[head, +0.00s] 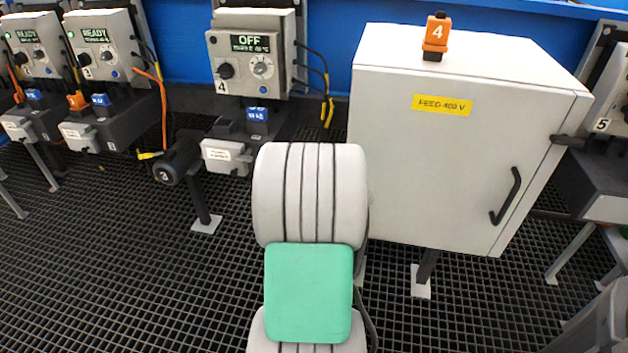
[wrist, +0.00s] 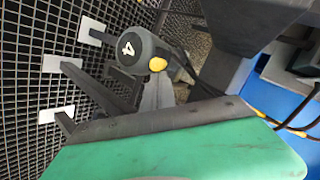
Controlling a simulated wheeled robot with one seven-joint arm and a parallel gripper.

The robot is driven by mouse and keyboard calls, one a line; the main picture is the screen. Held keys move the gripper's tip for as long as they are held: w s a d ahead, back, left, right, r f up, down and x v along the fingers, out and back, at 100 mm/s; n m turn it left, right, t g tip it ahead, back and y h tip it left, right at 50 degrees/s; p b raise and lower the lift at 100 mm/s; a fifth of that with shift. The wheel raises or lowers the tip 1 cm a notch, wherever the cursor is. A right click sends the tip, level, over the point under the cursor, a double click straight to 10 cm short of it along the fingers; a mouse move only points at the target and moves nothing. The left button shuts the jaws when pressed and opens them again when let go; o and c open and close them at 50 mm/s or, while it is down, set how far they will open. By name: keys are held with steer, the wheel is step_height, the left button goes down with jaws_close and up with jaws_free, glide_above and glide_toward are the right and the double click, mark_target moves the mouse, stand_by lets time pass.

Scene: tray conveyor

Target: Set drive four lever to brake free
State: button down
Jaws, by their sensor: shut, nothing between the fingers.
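Drive four (wrist: 138,48) shows in the wrist view as a dark round motor with a white 4 on its end face. Its lever has a yellow knob (wrist: 158,64), seen at the lower right of that face; the rest of the lever is mostly hidden. My gripper (wrist: 157,82) is shut and empty, its light grey fingertips just below the yellow knob in the picture. I cannot tell whether they touch it. In the head view my arm hides drive four and my gripper. The grey control box marked 4 (head: 250,60) reads OFF.
A large grey cabinet (head: 440,160) with a yellow feed label and a black handle stands right of my arm. Drive three (head: 180,160) is at left, with a yellow-tipped lever. Dark grating floor (head: 120,270) lies open at left.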

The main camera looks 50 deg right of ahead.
steer(key=f, duration=0.1)
steer(key=a+f+b, duration=0.1)
steer(key=f, duration=0.2)
steer(key=shift+s+a+b, duration=0.25)
steer(key=shift+b, duration=0.1)
steer(key=shift+r, duration=0.1)
steer(key=shift+r+p, duration=0.6)
steer(key=shift+r, duration=0.15)
steer(key=s+a+p, duration=0.2)
steer(key=s+a, duration=0.3)
steer(key=a, duration=0.3)
steer(key=shift+s+f, duration=0.2)
steer(key=shift+s, duration=0.15)
